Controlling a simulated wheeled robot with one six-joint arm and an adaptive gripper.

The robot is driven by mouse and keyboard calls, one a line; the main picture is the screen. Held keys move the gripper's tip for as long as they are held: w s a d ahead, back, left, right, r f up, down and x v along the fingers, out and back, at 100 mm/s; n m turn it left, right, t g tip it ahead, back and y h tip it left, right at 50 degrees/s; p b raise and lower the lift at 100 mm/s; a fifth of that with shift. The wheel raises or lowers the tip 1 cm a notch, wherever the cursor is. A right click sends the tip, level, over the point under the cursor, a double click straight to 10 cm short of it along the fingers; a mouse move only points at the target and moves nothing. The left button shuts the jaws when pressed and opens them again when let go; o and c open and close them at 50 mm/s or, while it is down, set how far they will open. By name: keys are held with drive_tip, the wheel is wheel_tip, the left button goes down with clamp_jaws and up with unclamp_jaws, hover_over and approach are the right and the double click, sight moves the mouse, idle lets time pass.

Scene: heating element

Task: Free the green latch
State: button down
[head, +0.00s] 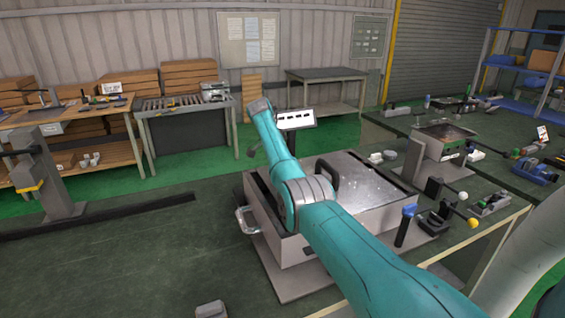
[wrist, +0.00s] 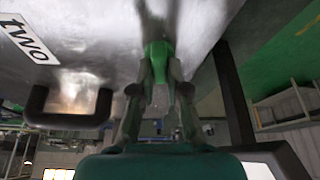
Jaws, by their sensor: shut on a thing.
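In the wrist view the green latch (wrist: 158,52) sits against a shiny metal face. My gripper (wrist: 159,76) is shut on it, with one finger on each side. The latch's lower end is between the fingertips. A dark stem shows just above the latch, at the top edge of the picture. In the head view a grey metal case (head: 345,235) stands on a flat plate, and my teal arm reaches across its left part. My gripper and the green latch are hidden or too small to tell there.
A dark handle (wrist: 70,105) and a label reading "two" (wrist: 28,38) are on the metal face in the wrist view. A dark bar (wrist: 232,95) runs close to the right. In the head view a blue-topped lever (head: 406,224) stands right of the case. Floor at left is mostly clear.

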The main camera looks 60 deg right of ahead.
drive_tip(key=shift+m, duration=0.6)
drive_tip(key=shift+m+g, duration=0.4)
drive_tip(key=shift+m, duration=0.2)
drive_tip(key=shift+y, duration=0.3)
drive_tip(key=c, duration=1.2)
unclamp_jaws()
drive_tip(key=shift+o, duration=0.2)
drive_tip(key=shift+r, duration=0.1)
drive_tip(key=v, duration=1.2)
drive_tip(key=shift+a, duration=0.15)
